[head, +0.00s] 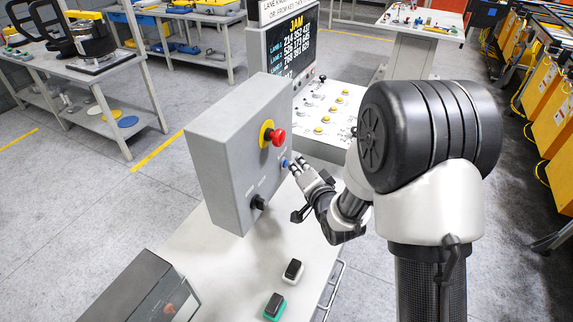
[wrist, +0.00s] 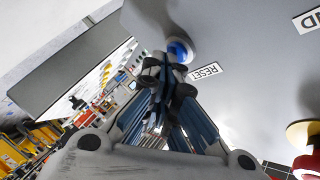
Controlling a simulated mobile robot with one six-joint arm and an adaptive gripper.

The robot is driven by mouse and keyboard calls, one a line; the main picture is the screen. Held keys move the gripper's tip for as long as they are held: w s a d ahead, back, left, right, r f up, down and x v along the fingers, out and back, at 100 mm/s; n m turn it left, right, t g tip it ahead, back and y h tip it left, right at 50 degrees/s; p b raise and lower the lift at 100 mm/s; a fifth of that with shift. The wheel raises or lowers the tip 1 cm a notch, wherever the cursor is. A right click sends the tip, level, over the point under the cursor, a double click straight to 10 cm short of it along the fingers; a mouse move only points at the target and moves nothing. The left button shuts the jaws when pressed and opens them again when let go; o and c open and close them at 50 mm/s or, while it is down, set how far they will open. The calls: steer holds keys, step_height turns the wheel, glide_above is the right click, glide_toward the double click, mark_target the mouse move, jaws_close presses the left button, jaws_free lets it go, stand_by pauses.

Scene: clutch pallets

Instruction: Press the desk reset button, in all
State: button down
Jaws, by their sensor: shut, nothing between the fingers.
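The blue reset button (head: 284,163) sits on the front face of a grey control box (head: 225,150) standing on a desk. In the wrist view the blue button (wrist: 180,52) is just beyond my fingertips, beside a label reading RESET (wrist: 203,71). My gripper (head: 298,164) is shut and empty, its fingertips pointing at the button. In the wrist view my gripper (wrist: 160,68) partly covers the button's lower edge. I cannot tell whether the fingertips touch it.
A red emergency button (head: 277,137) on a yellow base is above the blue button, and a black knob (head: 259,202) is below. A screen reading JAM (head: 290,50) stands behind. Two small switches (head: 293,270) (head: 273,306) lie on the desk (head: 215,255).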

steer(key=shift+s+d, duration=0.25)
steer(key=shift+d, duration=0.3)
steer(key=d, duration=0.1)
steer(key=s+d, duration=0.1)
steer(key=d, duration=0.1)
steer(key=s+d+b, duration=0.1)
steer(key=shift+d, duration=0.3)
stand_by(0.8)
